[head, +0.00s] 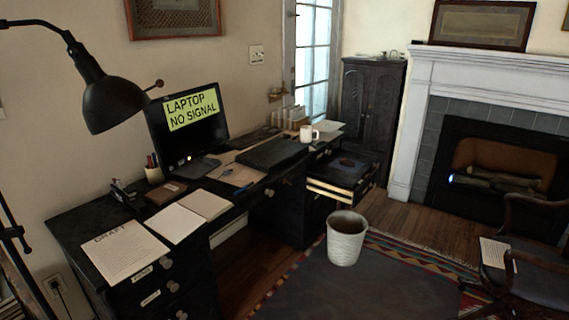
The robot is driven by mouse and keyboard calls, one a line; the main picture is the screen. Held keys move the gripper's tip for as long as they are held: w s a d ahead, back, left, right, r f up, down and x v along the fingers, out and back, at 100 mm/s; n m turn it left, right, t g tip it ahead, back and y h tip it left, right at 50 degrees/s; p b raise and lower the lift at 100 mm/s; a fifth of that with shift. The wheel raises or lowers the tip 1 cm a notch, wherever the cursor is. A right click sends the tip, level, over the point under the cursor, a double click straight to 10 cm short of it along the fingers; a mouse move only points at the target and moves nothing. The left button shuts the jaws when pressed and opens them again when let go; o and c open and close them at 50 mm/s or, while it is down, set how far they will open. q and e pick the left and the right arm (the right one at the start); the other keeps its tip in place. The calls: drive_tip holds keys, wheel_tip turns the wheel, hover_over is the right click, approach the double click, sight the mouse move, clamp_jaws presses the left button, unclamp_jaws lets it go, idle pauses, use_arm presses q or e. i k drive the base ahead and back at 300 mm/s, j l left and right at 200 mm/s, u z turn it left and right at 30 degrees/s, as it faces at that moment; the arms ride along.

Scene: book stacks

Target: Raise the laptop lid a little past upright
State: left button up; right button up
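A flat dark slab that looks like the laptop (272,154) lies on the right part of the black desk (75,215). Its lid appears shut, flat on its base. Its hinge side cannot be made out from here. Neither of my grippers is in view.
A monitor (158,128) reading "LAPTOP NO SIGNAL" stands left of the laptop. A white mug (306,134), card organizer (290,119) and papers (125,250) are on the desk. A drawer (340,172) is open at right.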

sight(268, 155)
drive_tip(key=i+l+u, duration=0.2)
drive_tip(key=i, duration=0.4)
drive_tip(key=i+l+u, duration=0.2)
drive_tip(key=i+l, duration=0.25)
drive_tip(key=i+l+u, duration=0.2)
drive_tip(key=i+l, duration=0.25)
drive_tip(key=i, duration=0.2)
